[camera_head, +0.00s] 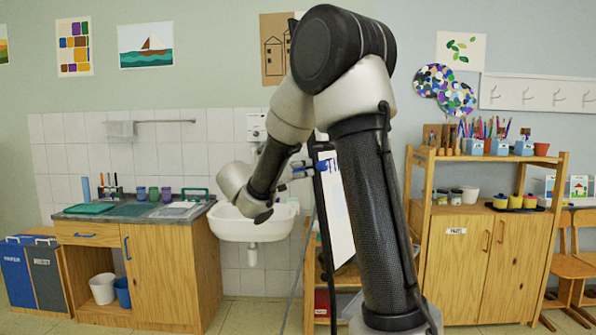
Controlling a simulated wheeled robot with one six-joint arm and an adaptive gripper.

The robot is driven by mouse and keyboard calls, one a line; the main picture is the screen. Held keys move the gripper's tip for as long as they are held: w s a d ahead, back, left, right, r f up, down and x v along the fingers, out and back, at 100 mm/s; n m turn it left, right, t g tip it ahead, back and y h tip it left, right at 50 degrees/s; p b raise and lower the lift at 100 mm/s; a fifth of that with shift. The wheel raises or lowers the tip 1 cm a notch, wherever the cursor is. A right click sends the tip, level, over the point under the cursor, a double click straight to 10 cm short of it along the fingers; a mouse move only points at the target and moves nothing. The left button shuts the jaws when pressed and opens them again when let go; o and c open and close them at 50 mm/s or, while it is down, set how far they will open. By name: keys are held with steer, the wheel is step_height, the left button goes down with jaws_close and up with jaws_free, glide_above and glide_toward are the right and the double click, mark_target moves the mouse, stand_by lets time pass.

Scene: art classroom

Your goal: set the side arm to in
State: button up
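Just left of my arm's thick lower link, a black upright post (323,215) stands beside a tilted white board (338,205). They look like an easel or flip chart, mostly hidden behind my arm. Something small and blue (326,165) shows at the post's upper part. A short dark piece (320,146) sticks out near the top of the post; I cannot tell if it is the side arm or how it is set. My gripper (302,171) points right, close to the post. It is small and partly covered, so its fingers and any contact are unclear.
A white sink (252,224) hangs on the wall behind my wrist. A wooden counter cabinet (165,265) stands at left, beside blue and grey bins (30,270). A wooden shelf cabinet (487,250) with paint pots and pencils stands at right. Some floor at front left is clear.

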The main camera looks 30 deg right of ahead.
steer(key=shift+a, duration=0.1)
steer(key=v, duration=1.1)
steer(key=shift+s+a, duration=0.2)
steer(key=shift+a, duration=0.15)
